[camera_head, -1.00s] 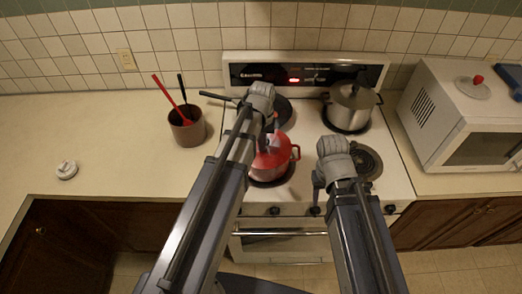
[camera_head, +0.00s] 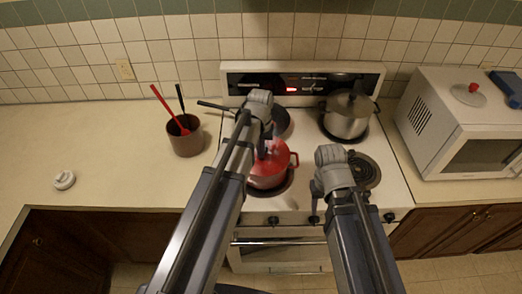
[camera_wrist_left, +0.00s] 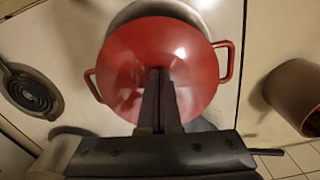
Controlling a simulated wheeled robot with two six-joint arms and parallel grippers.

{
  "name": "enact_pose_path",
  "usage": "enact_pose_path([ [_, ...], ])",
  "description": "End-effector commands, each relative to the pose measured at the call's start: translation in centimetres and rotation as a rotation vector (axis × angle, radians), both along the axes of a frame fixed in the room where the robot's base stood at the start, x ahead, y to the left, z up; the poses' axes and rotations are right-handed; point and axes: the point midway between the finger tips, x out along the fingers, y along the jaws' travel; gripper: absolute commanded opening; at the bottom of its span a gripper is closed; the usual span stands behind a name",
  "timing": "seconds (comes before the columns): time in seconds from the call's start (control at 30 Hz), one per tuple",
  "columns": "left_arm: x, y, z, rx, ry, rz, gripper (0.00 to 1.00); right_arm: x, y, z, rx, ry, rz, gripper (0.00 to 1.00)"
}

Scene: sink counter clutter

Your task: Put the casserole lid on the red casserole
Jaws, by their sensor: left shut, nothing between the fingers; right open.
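The red casserole (camera_head: 268,178) stands on the front left burner, with a loop handle on each side. A smooth red rounded top, which looks like its domed casserole lid (camera_head: 277,152), covers it; it also fills the middle of the left wrist view (camera_wrist_left: 125,65). My left gripper (camera_head: 267,143) is over the casserole, its fingers together and empty, pointing at the middle of the red top. The fingers hide the centre, and I cannot tell whether they touch it. My right gripper (camera_head: 317,190) is open and empty, to the right of the casserole near the front right burner.
A steel pot (camera_head: 346,118) stands on the back right burner. A dark pan handle (camera_head: 215,106) sticks out left behind my left arm. A brown crock (camera_head: 187,142) with utensils is left of the stove. A grey lid with a red knob (camera_head: 468,95) lies on the microwave (camera_head: 440,110).

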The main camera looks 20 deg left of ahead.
Motion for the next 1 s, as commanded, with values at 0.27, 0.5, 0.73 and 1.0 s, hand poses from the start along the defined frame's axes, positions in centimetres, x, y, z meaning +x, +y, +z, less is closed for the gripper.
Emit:
enact_pose_path([
  [0.27,-3.6,-0.1,0.3,0.000,0.000,0.000,0.00,0.0,0.0,0.3,0.000,0.000,0.000,0.50],
  [0.5,-3.0,-0.1,4.6,0.000,0.001,0.000,0.00,0.0,0.0,4.6,0.002,0.000,-0.007,0.50],
  [0.73,-3.0,-0.1,8.1,0.000,0.001,0.000,0.00,0.0,0.0,8.1,0.001,0.002,-0.006,0.50],
  [1.0,-3.0,-0.1,10.1,0.000,0.001,0.000,0.00,-0.1,0.0,10.1,0.001,0.003,-0.004,0.50],
])
